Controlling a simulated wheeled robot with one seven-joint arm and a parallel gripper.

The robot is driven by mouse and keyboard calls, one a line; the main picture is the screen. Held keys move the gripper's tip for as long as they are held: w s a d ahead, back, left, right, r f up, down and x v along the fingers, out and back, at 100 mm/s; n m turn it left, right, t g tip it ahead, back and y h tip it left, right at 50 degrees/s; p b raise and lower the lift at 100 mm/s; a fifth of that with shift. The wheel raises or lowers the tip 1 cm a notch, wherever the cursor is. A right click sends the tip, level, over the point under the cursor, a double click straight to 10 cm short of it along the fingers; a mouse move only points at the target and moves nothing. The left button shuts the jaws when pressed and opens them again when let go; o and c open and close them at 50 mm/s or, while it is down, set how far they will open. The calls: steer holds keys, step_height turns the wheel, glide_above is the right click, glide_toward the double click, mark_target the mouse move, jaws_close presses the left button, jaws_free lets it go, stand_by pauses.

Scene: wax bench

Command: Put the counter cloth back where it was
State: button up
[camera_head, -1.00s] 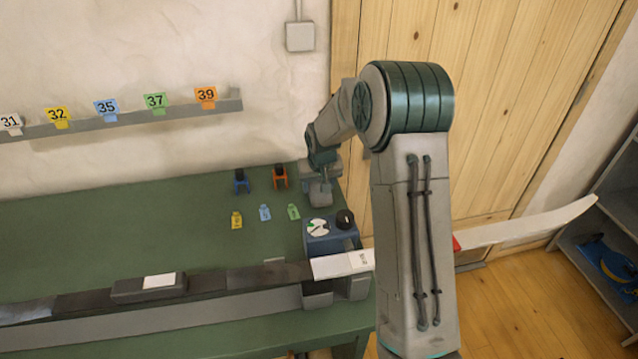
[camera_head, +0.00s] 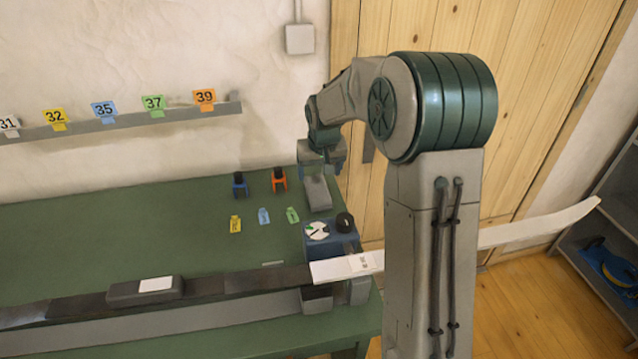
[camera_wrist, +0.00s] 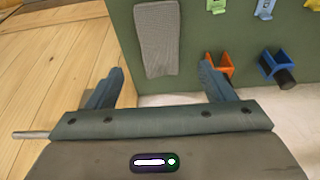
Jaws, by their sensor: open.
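The counter cloth (camera_head: 317,195) is a grey ribbed strip at the back right corner of the green bench (camera_head: 110,225). In the wrist view the cloth (camera_wrist: 160,42) lies flat along the bench edge, its near end at the bench's border. My gripper (camera_head: 322,160) is above and just behind the cloth, apart from it as far as I can see. In the wrist view my gripper (camera_wrist: 162,82) has its two fingers wide apart, with nothing between them. The cloth lies ahead of the fingertips.
An orange holder (camera_head: 279,179) and a blue holder (camera_head: 240,184) stand left of the cloth. Yellow, blue and green tags lie in front of them. A blue device with a dial (camera_head: 318,232) and a long ski (camera_head: 335,269) are nearer. A numbered wall rail (camera_head: 130,124) runs behind.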

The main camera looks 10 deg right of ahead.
steer(key=s+r, duration=0.5)
steer(key=s, duration=0.3)
steer(key=s+r, duration=0.4)
steer(key=s, duration=0.3)
steer(key=s+f, duration=0.1)
steer(key=s, duration=1.6)
steer(key=shift+f, duration=0.3)
steer(key=shift+d, duration=0.1)
